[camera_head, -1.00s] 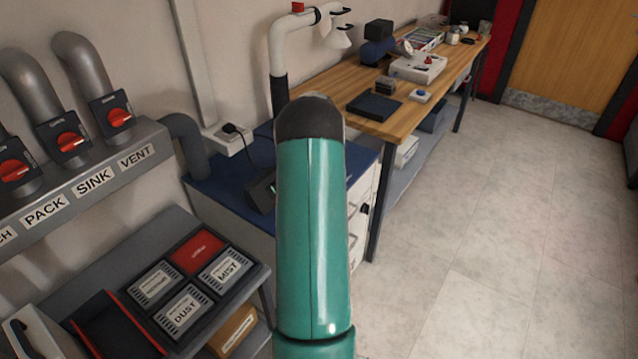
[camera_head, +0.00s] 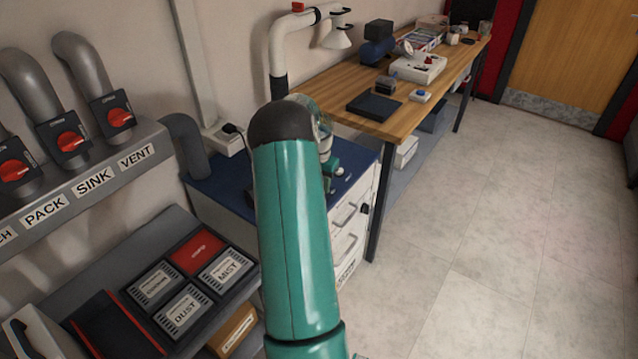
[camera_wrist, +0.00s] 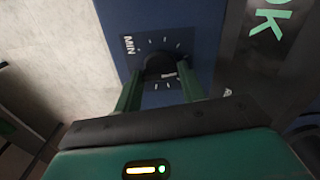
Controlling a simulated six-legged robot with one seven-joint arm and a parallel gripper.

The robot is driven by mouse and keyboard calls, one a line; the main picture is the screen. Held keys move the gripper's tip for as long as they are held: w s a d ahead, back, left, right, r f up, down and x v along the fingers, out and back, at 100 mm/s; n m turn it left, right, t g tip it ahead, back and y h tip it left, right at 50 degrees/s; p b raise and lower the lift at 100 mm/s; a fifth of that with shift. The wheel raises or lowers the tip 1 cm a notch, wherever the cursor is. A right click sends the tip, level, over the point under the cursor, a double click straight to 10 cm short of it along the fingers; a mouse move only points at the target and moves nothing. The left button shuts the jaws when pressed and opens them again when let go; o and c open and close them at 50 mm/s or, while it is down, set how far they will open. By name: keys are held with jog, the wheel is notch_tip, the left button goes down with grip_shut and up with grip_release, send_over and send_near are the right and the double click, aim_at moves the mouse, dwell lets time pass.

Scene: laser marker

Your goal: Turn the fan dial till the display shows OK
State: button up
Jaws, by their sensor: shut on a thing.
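In the wrist view the black fan dial (camera_wrist: 160,64) sits on a dark blue surface with white tick marks and the word MIN at its upper left. My gripper (camera_wrist: 161,75) has its green fingers on either side of the dial and is shut on it. The dark display (camera_wrist: 266,24) at the upper right shows green letters that read OK, the O partly cut off by the picture's edge. In the head view my arm hides the dial, the display and my fingers.
The blue-topped white drawer cabinet (camera_head: 352,228) stands beside a wooden bench (camera_head: 375,128). A bent white extraction arm (camera_head: 277,58) rises behind it. Grey pipes with red switches (camera_head: 70,142) and a tray of labelled tiles (camera_head: 190,297) are at left. The floor (camera_head: 480,230) at right is clear.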

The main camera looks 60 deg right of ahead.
jog(key=shift+m, duration=0.7)
jog(key=o, duration=1)
jog(key=shift+r, duration=0.1)
notch_tip(320, 180, up, 14)
jog(key=shift+f, duration=0.2)
jog(key=shift+a, duration=0.1)
